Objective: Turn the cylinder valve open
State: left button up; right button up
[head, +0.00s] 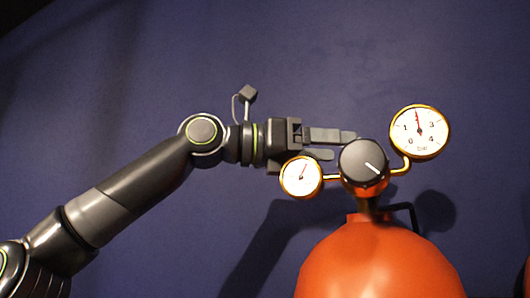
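The cylinder valve is a round black knob (364,163) with a white line pointing to the lower right. It sits on top of an orange-red cylinder (380,262), between two brass-rimmed gauges. My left gripper (340,145) comes in from the left, with its two grey fingers parted and pointing at the knob's upper left side. The fingertips lie close to the knob's edge in the picture. I cannot tell whether they touch it, and nothing shows between them. My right gripper does not show.
The small left gauge (301,177) is just below my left gripper's lower finger. The larger right gauge (420,132) reads near 2 bar. A dark bracket (413,217) stands at the cylinder's neck. A plain blue wall (250,40) is behind, with open room above the knob.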

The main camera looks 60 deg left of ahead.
pick_arm(q)
jog(key=b+v, duration=0.3)
jog(key=v, duration=0.6)
jog(key=shift+s, duration=0.35)
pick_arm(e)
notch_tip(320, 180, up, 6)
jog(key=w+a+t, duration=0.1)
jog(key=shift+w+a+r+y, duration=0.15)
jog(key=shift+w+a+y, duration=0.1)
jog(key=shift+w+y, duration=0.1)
pick_arm(q)
jog(key=shift+a, duration=0.1)
